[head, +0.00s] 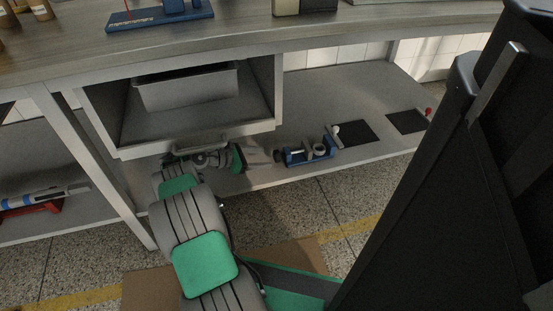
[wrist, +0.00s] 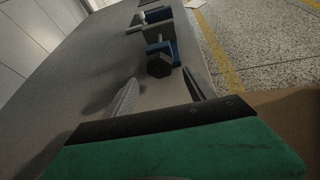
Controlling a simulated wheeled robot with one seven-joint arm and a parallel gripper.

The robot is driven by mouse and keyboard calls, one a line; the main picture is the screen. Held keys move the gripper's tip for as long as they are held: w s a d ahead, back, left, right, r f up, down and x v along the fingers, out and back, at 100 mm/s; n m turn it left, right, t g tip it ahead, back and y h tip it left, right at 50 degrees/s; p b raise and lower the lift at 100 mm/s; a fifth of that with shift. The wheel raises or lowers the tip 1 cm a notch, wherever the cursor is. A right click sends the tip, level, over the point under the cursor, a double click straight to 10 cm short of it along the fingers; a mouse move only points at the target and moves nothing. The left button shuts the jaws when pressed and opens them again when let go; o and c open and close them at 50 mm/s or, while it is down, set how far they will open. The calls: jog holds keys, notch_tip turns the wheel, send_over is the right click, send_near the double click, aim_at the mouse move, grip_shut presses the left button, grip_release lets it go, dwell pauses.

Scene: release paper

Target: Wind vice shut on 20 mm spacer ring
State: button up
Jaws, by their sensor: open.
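The blue vice (head: 296,158) stands on the lower shelf, to the right of my gripper. In the wrist view the vice (wrist: 176,50) lies ahead, with a dark faceted knob (wrist: 159,66) at its near end. A small grey round piece (head: 319,149), which looks like the spacer ring, sits at the vice's right part; whether the jaws touch it I cannot tell. My gripper (head: 262,155) is open and empty, low over the shelf. In the wrist view its fingers (wrist: 158,76) are spread either side of the line to the knob, apparently short of it.
A grey drawer or bin (head: 188,88) hangs in the cabinet close above my arm. Black mats (head: 356,134) lie right of the vice, with a white-knobbed part beside the nearer one and a red-knobbed part (head: 428,112) farther right. The shelf's front edge (head: 360,164) runs close to the vice.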

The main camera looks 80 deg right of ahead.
aim_at(277, 156)
jog(key=b+x, duration=0.1)
jog(key=x, duration=0.3)
jog(key=shift+s+d+f, duration=0.15)
jog(key=shift+s+f, duration=0.1)
jog(key=shift+s, duration=0.05)
jog(key=shift+s+d, duration=0.15)
jog(key=shift+c, duration=0.2)
jog(key=c, duration=1.3)
jog(key=shift+r+m+h+p, duration=0.2)
jog(key=shift+m+h+p, duration=0.1)
jog(key=shift+m+p, duration=0.2)
jog(key=shift+f+m+t+h, duration=0.2)
jog(key=shift+m+t+h, duration=0.3)
jog(key=shift+m+h, duration=0.5)
